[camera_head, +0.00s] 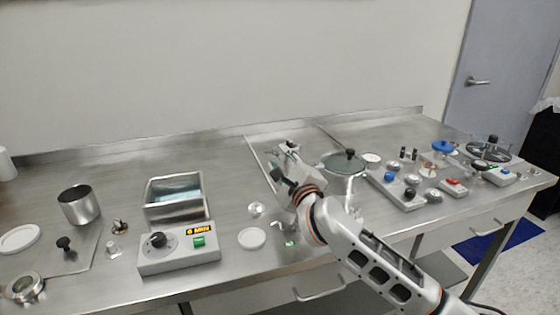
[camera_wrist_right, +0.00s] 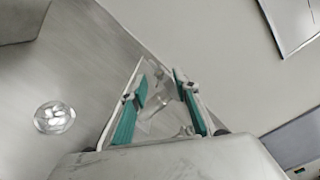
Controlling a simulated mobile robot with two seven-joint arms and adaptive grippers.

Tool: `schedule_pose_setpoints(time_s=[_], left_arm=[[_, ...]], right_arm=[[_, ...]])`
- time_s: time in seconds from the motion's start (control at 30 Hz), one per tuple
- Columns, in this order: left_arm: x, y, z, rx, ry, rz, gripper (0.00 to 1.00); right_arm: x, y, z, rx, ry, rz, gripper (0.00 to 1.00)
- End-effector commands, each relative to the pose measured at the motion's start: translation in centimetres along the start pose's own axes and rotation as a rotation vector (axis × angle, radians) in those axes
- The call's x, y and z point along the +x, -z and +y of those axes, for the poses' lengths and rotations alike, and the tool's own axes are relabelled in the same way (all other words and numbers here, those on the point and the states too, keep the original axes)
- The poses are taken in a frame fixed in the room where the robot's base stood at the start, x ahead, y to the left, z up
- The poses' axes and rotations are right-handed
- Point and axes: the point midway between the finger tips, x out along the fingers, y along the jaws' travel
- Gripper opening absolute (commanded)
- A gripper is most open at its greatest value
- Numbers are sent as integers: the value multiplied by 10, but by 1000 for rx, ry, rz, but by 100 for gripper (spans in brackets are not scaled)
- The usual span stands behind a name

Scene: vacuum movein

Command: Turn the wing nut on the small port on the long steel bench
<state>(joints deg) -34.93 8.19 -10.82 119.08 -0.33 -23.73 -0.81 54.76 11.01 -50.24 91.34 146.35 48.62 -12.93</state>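The long steel bench (camera_head: 330,215) runs across the head view. My right gripper (camera_head: 284,162) is over its middle, between the timer box and the glass-lidded vessel. In the right wrist view the two green-padded fingers (camera_wrist_right: 158,88) stand apart. A pale, shiny, partly see-through shape (camera_wrist_right: 160,118) shows between them; I cannot tell whether it is the small port or whether the fingers touch it. No wing nut can be made out clearly. A small metal fitting (camera_head: 120,226) stands at the left of the bench, too small to identify. My left gripper is not in view.
A timer box (camera_head: 178,246), a steel bath (camera_head: 175,196) and a steel beaker (camera_head: 79,205) stand at left. A glass-lidded vessel (camera_head: 345,163) and a control block (camera_head: 400,188) stand right of my gripper. A small dish (camera_wrist_right: 54,117) lies near the fingers. The back left is clear.

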Motion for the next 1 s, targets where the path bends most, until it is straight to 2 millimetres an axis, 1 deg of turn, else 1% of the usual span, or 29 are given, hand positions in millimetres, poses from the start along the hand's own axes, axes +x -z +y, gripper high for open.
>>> schedule_pose_setpoints(time_s=[0.13,0.37,0.5,0.77,1.0], left_arm=[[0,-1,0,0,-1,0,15],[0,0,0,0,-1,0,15],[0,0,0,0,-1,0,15],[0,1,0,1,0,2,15],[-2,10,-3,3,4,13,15]], right_arm=[[7,0,0,1,-1,0,30],[8,0,-1,1,1,-1,30],[7,0,-1,0,1,0,0],[7,0,-1,-2,1,1,0],[7,-1,-4,-42,4,2,0]])
